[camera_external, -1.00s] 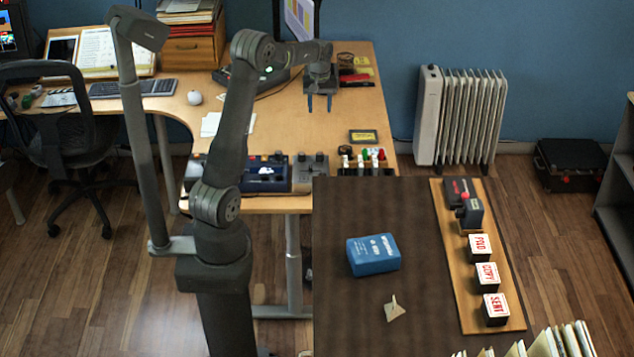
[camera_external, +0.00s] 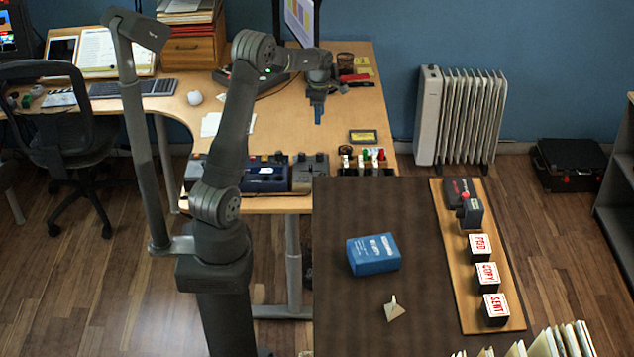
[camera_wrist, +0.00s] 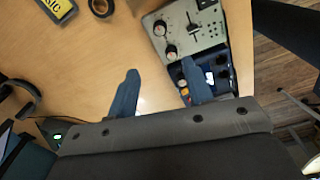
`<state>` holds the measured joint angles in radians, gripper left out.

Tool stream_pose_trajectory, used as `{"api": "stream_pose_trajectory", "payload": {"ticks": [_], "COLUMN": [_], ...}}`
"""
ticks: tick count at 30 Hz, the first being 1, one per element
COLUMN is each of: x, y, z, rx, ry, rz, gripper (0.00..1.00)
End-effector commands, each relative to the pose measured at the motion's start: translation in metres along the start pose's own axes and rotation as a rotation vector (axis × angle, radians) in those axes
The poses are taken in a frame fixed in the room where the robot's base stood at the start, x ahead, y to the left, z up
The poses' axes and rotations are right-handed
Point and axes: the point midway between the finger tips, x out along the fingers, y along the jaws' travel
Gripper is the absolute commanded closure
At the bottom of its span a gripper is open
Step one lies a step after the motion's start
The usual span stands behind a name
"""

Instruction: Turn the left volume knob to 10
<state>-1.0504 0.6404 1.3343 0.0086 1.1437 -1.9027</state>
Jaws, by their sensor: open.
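A grey panel (camera_external: 311,178) with dark knobs and a slider sits on the desk's front edge; it also shows in the wrist view (camera_wrist: 212,38). Two round knobs are there: one (camera_wrist: 171,52) nearer the blue device, on the left side in the external view, and another (camera_wrist: 160,28) beyond it. Their settings are too small to read. My gripper (camera_external: 318,118) is above the desk, behind the panel, apart from it and pointing down. In the wrist view my gripper (camera_wrist: 159,67) is open and empty, its right finger overlapping the blue device.
A blue device (camera_external: 266,178) stands directly left of the panel. A rack of small coloured items (camera_external: 365,170) is at its right. A yellow-black box (camera_external: 363,136) lies behind that rack. Bare desk (camera_external: 285,120) lies around my gripper. A monitor (camera_external: 299,20) stands behind.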

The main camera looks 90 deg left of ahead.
Motion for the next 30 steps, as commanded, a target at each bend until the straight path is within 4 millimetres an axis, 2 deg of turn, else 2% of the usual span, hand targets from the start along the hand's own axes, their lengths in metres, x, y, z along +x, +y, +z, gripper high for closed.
{"api": "stream_pose_trajectory", "payload": {"ticks": [18, 24, 30], "x": [0.127, 0.155, 0.166], "y": [-0.001, -0.001, -0.001], "z": [0.000, 0.000, 0.000], "rx": [0.003, 0.003, 0.004], "ry": [0.001, 0.001, 0.000], "rz": [-0.004, -0.002, -0.001], "gripper": [0.53, 0.53, 0.53]}}
